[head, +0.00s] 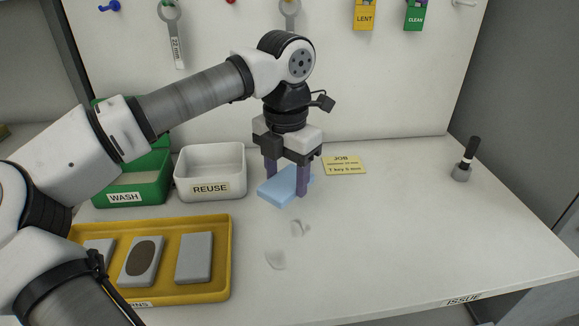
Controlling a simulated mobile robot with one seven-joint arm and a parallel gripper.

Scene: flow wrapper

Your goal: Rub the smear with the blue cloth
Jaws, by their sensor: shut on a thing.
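The blue cloth (279,188) is a flat, light blue folded pad at the middle of the white bench. My gripper (287,180) points down over it, with its two purple fingers shut on the cloth. The cloth is low, at or just above the bench top; I cannot tell if it touches. The fingers hide part of it. Two faint greyish smear marks lie on the bench in front of the cloth: a nearer one (275,259) and a smaller one (299,228). Both are apart from the cloth.
A yellow tray (222,262) with grey blocks, one with a dark oval, stands front left. A green WASH bin (157,188) and a white REUSE bin (210,160) stand behind it. A JOB card (344,165) lies behind right; a black-handled tool (466,158) stands right.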

